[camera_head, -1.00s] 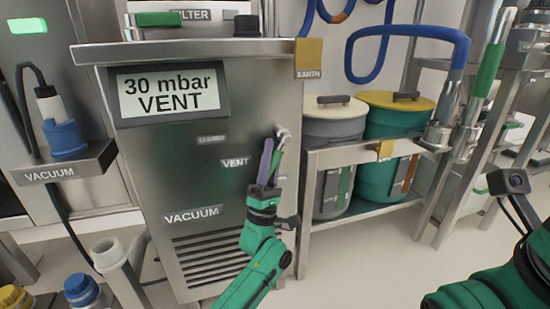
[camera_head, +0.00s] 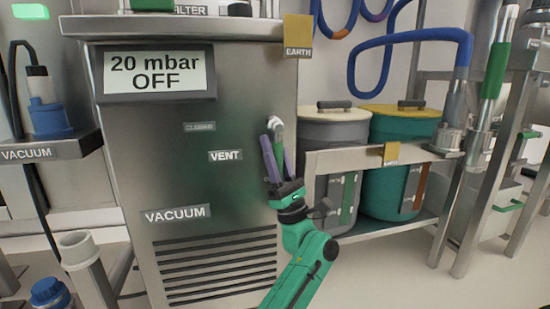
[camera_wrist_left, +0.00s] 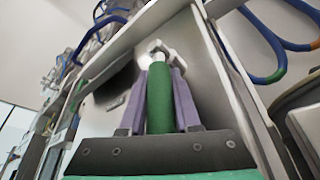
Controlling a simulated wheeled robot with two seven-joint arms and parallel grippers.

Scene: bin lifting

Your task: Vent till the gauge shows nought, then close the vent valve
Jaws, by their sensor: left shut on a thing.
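The cabinet's display (camera_head: 158,75) reads 20 mbar and OFF. The valve's green handle (camera_wrist_left: 159,98) hangs from a pale metal pivot (camera_head: 274,126) near the cabinet's right edge. My left gripper (camera_head: 272,152) is shut on the handle, with its purple fingers on both sides of it in the left wrist view. In the head view the handle points down and slightly right from the pivot. The labels CLOSED (camera_head: 200,127), VENT (camera_head: 226,156) and VACUUM (camera_head: 175,214) are to its left; I cannot tell which one the handle matches. My right gripper is out of view.
A rack (camera_head: 375,156) with a grey bin (camera_head: 333,129) and a green, yellow-lidded bin (camera_head: 402,127) stands right of the cabinet. A blue hose (camera_head: 410,37) loops above it. A vacuum holder (camera_head: 50,148) and an upright pipe (camera_head: 80,255) are at left. Floor shows at lower right.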

